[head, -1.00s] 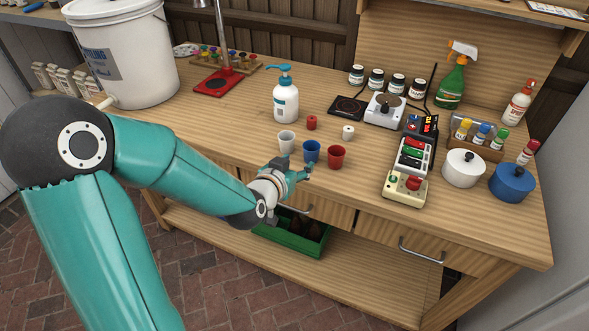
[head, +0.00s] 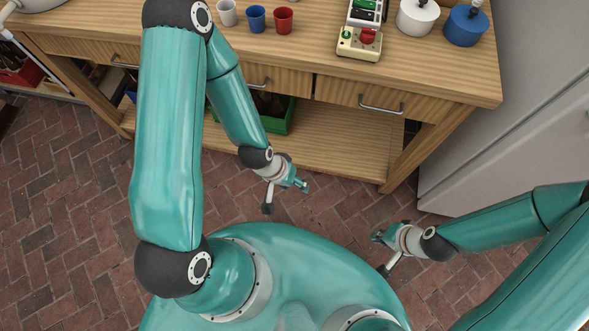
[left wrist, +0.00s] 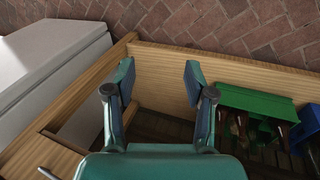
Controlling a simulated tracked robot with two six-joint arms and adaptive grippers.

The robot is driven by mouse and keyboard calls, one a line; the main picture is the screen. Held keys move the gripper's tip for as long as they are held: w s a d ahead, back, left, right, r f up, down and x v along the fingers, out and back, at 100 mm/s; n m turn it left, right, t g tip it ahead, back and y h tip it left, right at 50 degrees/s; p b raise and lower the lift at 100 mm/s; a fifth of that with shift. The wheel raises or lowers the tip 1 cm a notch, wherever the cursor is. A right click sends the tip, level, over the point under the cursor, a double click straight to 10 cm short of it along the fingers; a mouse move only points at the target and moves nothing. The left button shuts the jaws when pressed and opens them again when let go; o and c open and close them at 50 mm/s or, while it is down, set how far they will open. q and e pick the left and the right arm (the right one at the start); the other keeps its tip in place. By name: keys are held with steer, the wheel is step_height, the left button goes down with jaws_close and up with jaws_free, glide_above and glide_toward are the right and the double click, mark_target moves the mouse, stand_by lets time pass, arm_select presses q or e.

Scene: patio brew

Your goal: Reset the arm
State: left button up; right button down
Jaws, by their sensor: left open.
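My left gripper (head: 299,185) hangs in the air in front of the workbench, below the level of its top. In the left wrist view its two teal fingers (left wrist: 160,80) are spread apart with nothing between them. My right gripper (head: 379,237) is in the air to the right, over the brick floor, apart from the left one. It is small in the head view, so I cannot tell whether its jaws are open.
The workbench (head: 320,55) carries a white cup (head: 227,13), a blue cup (head: 256,19) and a red cup (head: 283,20). A green crate (head: 290,116) sits on its lower shelf (head: 330,150). A grey cabinet (head: 530,130) stands at right. Open brick floor lies between.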

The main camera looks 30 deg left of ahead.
arm_select(q)
steer(key=s, duration=0.1)
steer(key=s+d+f, duration=0.1)
steer(key=d+g, duration=0.1)
steer(key=shift+s+f, duration=0.25)
steer(key=shift+s, duration=0.15)
steer(key=shift+a, duration=0.1)
step_height(320, 180, up, 3)
steer(key=p, duration=0.2)
steer(key=shift+f+p, duration=0.2)
steer(key=shift+p, duration=0.15)
